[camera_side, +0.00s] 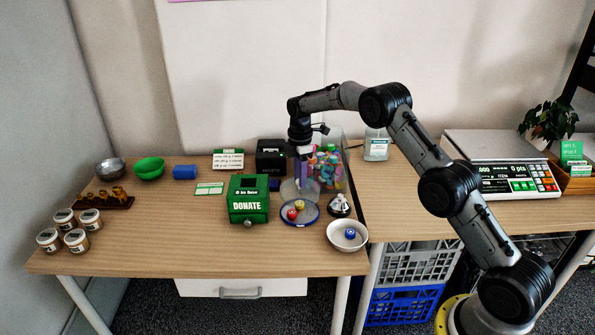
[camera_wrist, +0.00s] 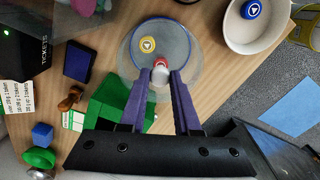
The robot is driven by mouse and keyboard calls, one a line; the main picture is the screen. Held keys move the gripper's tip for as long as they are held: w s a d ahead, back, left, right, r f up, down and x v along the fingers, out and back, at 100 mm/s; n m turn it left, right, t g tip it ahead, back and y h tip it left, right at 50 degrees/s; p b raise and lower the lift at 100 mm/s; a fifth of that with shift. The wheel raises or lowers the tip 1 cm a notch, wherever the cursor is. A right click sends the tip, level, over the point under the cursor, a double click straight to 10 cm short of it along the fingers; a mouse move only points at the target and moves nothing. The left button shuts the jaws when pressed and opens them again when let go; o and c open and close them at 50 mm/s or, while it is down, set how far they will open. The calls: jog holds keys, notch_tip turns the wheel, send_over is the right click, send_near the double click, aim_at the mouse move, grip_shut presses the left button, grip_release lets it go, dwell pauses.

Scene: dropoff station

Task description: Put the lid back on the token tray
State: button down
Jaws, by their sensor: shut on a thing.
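The token tray (camera_side: 289,223) is a round, blue-rimmed dish on the wooden table, with a red token (camera_side: 292,214) and a yellow token (camera_side: 299,204) in it. It also shows in the wrist view (camera_wrist: 176,32). The clear lid (camera_side: 288,188) is a see-through round cover. My gripper (camera_side: 303,178) points down and is shut on its pale knob (camera_wrist: 159,83). In the wrist view the lid (camera_wrist: 128,65) overlaps the tray, offset toward the gripper side. In the side view it appears behind and above the tray; I cannot tell whether they touch.
A green donation box (camera_side: 248,200) stands close left of the tray. A silver bell (camera_side: 340,206) and a white bowl (camera_side: 335,243) with a blue token are at right. A clear jar of coloured pieces (camera_side: 329,168) stands close behind my gripper. The table's front edge is clear.

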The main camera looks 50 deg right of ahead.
jog(key=shift+f, duration=3)
jog(key=shift+f, duration=0.15)
jog(key=shift+c, duration=0.3)
grip_release()
dwell(0.4)
jog(key=shift+r, duration=3.5)
